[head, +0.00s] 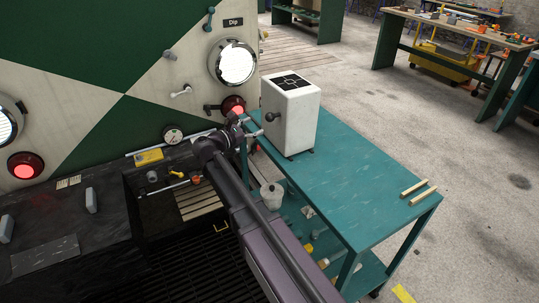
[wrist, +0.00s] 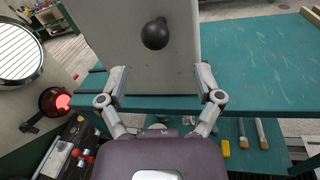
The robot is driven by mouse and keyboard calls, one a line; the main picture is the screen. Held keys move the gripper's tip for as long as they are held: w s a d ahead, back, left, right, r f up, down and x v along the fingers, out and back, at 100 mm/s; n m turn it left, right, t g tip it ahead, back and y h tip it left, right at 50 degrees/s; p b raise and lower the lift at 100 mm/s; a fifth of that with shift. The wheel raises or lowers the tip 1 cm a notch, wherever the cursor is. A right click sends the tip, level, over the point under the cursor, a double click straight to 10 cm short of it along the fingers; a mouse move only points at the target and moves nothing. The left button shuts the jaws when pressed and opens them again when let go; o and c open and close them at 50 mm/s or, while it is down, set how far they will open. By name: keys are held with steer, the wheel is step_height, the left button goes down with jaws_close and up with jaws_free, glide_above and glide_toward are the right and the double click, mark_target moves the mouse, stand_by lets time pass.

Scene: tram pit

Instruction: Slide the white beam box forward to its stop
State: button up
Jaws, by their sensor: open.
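The white beam box (head: 291,125) stands upright at the far left end of the teal table (head: 350,185). It has a black and white target on top and a black ball knob (wrist: 156,33) on the face towards my gripper. My gripper (head: 257,126) is open and empty in front of that face. In the wrist view its two fingers (wrist: 160,82) are spread below the knob, near the lower part of the box face. I cannot tell whether they touch the box. A small dark piece shows at the box's base; I cannot tell whether it is a stop.
Two wooden strips (head: 418,190) lie near the table's right end; the top between is clear. A panel with a lit round lamp (head: 234,62) and red lamp (head: 234,105) stands close to the left. A dark pit bench (head: 60,235) lies at lower left.

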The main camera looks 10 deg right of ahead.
steer(key=v, duration=0.6)
steer(key=s+d+f+m+g+y+p, duration=0.2)
steer(key=s+d+f+m+g+y, duration=0.2)
steer(key=d, duration=0.5)
steer(key=shift+s+d+f+m+g+p, duration=0.15)
steer(key=shift+s+f+m+g+p, duration=0.2)
steer(key=shift+s+f+m, duration=0.95)
steer(key=shift+w+r, duration=0.3)
steer(key=w+a+r+n+t+h+b, duration=0.3)
steer(key=w+a+r+n+t+h, duration=0.1)
steer(key=a, duration=0.6)
steer(key=w+r+n, duration=0.1)
steer(key=w+n, duration=0.1)
steer(key=shift+w+r+n+t, duration=0.35)
steer(key=shift+w+n, duration=0.05)
